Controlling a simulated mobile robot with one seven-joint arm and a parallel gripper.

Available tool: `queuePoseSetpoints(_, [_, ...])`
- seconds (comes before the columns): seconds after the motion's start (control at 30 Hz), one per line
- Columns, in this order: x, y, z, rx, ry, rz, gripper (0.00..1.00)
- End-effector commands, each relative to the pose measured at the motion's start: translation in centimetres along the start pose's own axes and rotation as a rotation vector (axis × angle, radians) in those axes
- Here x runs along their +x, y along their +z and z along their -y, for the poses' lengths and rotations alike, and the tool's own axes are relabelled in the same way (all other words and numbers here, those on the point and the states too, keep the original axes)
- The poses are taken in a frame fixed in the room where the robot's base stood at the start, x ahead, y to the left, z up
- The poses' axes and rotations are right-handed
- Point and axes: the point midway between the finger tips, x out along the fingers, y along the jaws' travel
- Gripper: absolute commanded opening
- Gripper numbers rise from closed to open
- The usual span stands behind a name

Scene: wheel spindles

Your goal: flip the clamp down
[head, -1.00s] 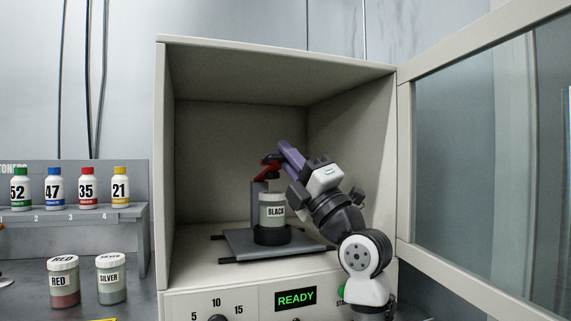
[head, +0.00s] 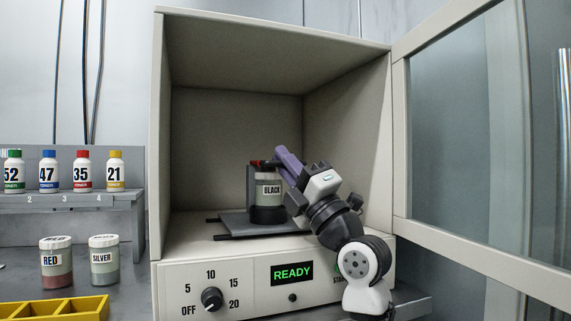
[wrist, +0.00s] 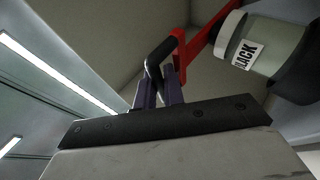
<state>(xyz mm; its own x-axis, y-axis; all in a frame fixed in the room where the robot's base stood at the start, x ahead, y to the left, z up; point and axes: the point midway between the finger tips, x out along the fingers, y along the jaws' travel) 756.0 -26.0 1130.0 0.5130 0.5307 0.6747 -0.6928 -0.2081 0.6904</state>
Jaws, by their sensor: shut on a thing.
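The clamp (head: 257,163) is a red bar with a black grip, mounted on a grey post. In the head view its bar lies about level, just over the top of the jar labelled BLACK (head: 268,190); I cannot tell whether it touches the lid. The jar stands upright in a dark round holder. My gripper (head: 281,156), with purple fingers, reaches in from the right. In the wrist view my gripper (wrist: 160,88) is shut on the clamp's black grip (wrist: 160,52), with the red arm (wrist: 190,45) running toward the jar.
The jar's grey base plate (head: 250,226) sits inside an open cabinet (head: 280,58). The cabinet's glass door (head: 402,150) stands open at the right. Its front panel (head: 235,285) has a dial and a READY display. Paint jars, toner bottles and a yellow tray (head: 60,309) stand left.

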Motion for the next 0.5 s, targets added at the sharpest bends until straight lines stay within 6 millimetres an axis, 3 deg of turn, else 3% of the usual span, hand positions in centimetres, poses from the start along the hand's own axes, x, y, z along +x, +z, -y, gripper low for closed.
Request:
queuePoseSetpoints(0.03, [-0.01,-0.01,-0.13,-0.002,0.002,0.0,0.0])
queuePoseSetpoints(0.07, [-0.01,-0.01,-0.13,-0.002,0.002,0.0,0.14])
queuePoseSetpoints(0.1, [-0.01,-0.01,-0.13,-0.002,0.002,0.0,0.19])
queuePoseSetpoints(0.5, [-0.23,0.03,0.05,0.0,0.0,0.001,0.19])
